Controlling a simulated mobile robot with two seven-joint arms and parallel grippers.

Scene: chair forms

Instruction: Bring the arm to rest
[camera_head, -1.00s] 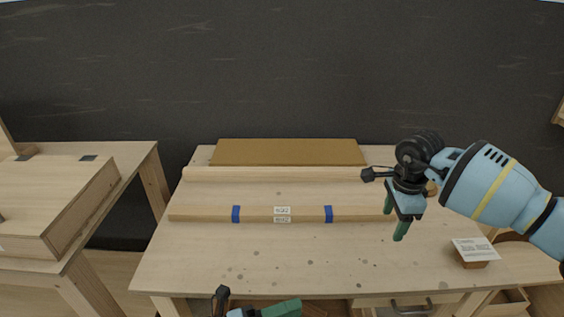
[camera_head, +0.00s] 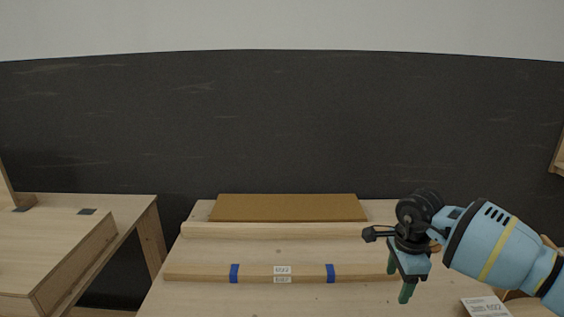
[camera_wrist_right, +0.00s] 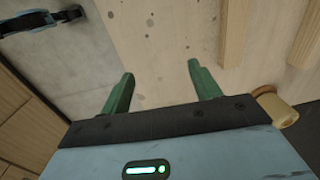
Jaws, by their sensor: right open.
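My right arm comes in from the right in the head view. Its gripper (camera_head: 399,283) hangs above the right part of the wooden workbench (camera_head: 225,303), fingers pointing down, near the right end of a wooden bar. In the right wrist view the two green fingers (camera_wrist_right: 160,88) stand wide apart with nothing between them. My left gripper does not show in the current head view.
A wooden bar with blue bands and a label (camera_head: 205,273) lies across the bench. Behind it are a wooden strip (camera_head: 290,231) and a brown board (camera_head: 287,208). A labelled block (camera_head: 485,307) is at the right. Another table (camera_head: 128,203) stands left.

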